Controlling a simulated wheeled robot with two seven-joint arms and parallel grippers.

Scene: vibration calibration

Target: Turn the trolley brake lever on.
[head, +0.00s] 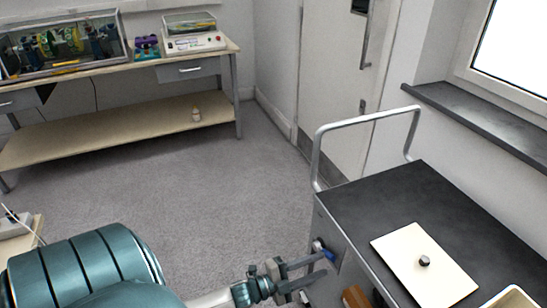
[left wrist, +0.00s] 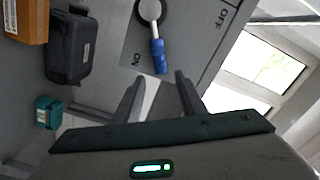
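The brake lever has a blue grip (left wrist: 158,57) and a round grey pivot (left wrist: 150,10). It sits on a grey plate marked ON and OFF on the trolley's end. In the left wrist view the blue grip lies beside the word ON, with OFF farther right. The lever's blue part also shows in the head view (head: 321,249). My left gripper (left wrist: 158,98) is open and empty, its fingertips just short of the blue grip and not visibly touching it. It also shows in the head view (head: 318,270). My right gripper is out of view.
The trolley's dark top (head: 400,195) carries a cream board (head: 400,256) with a small metal piece (head: 424,261). A metal push handle (head: 317,150) rises at its far end. A dark box (left wrist: 70,48) and an orange block (left wrist: 25,20) are near the lever. Floor (head: 215,190) beyond is clear.

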